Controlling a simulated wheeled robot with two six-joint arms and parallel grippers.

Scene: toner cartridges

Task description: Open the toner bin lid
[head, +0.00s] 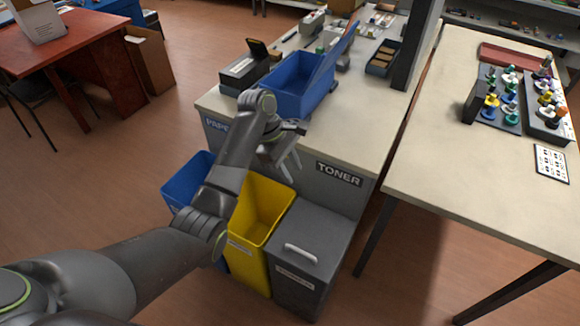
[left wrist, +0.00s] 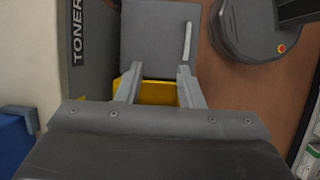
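The toner bin (head: 303,270) is a dark grey box on the floor in front of the counter, below a TONER sign (head: 339,173). Its grey lid (head: 318,234) is closed flat and has a pale bar handle (head: 300,253). In the left wrist view the lid (left wrist: 152,35) lies ahead of the fingers, with the handle (left wrist: 187,41) on its right side. My left gripper (head: 286,172) is open and empty above the yellow bin, apart from the handle. Its fingers also show in the left wrist view (left wrist: 157,78). My right gripper is not in view.
An open yellow bin (head: 252,222) stands left of the toner bin, and a blue bin (head: 184,183) beyond it. The counter (head: 350,130) carries a blue crate (head: 290,88). A table (head: 440,175) stands at the right. Floor is clear in front of the bins.

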